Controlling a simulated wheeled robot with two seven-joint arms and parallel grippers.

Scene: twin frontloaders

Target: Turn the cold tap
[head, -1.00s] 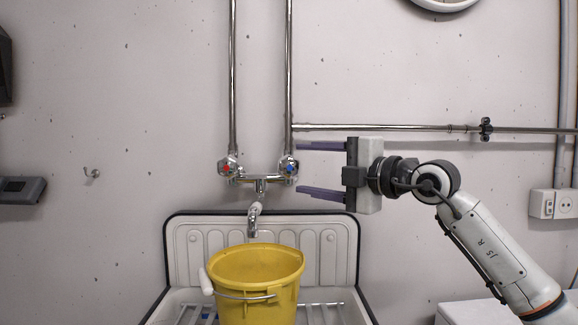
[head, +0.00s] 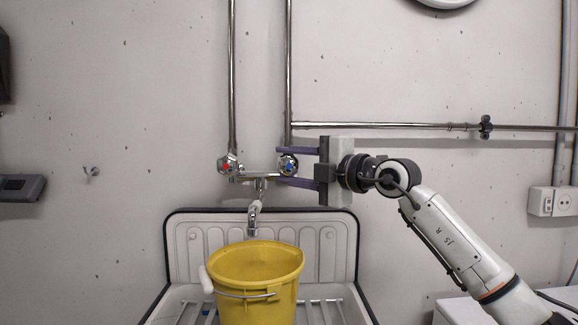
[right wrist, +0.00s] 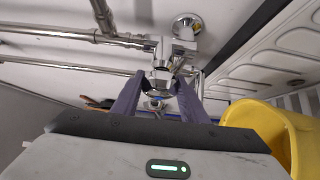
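The cold tap (head: 288,164) is a chrome knob with a blue mark, at the right end of the wall mixer. The hot tap (head: 229,165) with a red mark is at the left end. My right gripper (head: 282,167) comes in from the right, its purple fingers spread, one above and one below the cold tap. In the right wrist view the cold tap (right wrist: 160,82) sits between the fingertips; I cannot tell whether they touch it. My left gripper is not in view.
A yellow bucket (head: 256,268) stands on a rack in the sink below the spout (head: 253,219). Chrome pipes (head: 289,80) rise from the mixer, and one pipe (head: 390,125) runs right above my right gripper. The wall to the left is mostly clear.

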